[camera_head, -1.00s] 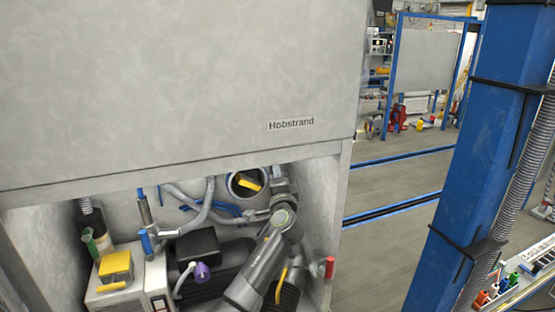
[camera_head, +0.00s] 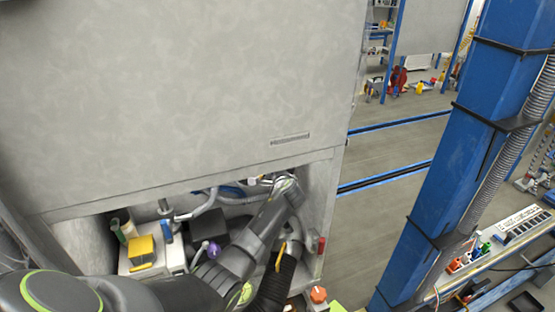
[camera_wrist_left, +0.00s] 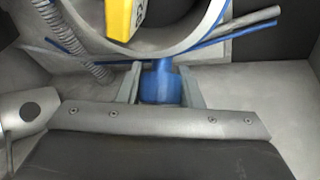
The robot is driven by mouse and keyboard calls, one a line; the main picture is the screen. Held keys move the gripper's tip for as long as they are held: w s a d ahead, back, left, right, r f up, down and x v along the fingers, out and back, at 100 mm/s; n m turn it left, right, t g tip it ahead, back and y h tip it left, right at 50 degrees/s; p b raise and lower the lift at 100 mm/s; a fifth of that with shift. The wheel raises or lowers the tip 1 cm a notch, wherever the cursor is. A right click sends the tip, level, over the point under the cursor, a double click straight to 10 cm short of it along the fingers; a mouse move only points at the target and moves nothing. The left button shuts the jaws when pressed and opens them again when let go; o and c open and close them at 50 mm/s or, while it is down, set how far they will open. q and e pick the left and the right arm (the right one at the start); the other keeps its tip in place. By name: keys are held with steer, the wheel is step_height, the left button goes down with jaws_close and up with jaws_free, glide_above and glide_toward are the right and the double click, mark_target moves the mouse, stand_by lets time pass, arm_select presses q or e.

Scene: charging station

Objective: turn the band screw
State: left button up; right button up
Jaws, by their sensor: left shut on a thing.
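In the left wrist view, the band screw is a short blue cylinder (camera_wrist_left: 160,84) just below a wide grey round band (camera_wrist_left: 185,45). My left gripper (camera_wrist_left: 161,88) has one finger on each side of the blue screw and is shut on it. A yellow block (camera_wrist_left: 124,18) with dark marks shows inside the band's opening. In the head view my left arm reaches from the lower left into the open cabinet bay. The screw and my left fingertips are hidden there by the wrist and the bay's upper edge. My right gripper is not in view.
The large grey cabinet panel (camera_head: 180,90) hangs over the bay. Inside the bay are a yellow block (camera_head: 142,250), a purple knob (camera_head: 213,250), grey hoses and a red handle (camera_head: 321,245). A blue post (camera_head: 470,130) stands at the right, with open floor behind.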

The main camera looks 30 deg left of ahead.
arm_select(q)
steer(key=shift+f+m+g+p, duration=0.15)
steer(key=shift+m+g+p, duration=0.3)
steer(key=shift+p, duration=0.3)
steer(key=o, duration=1)
steer(key=shift+c, duration=0.2)
steer(key=shift+s, duration=0.1)
steer(key=b+v, duration=0.3)
steer(key=v, duration=1.4)
steer(key=shift+r+b, duration=0.25)
steer(key=shift+b, duration=0.15)
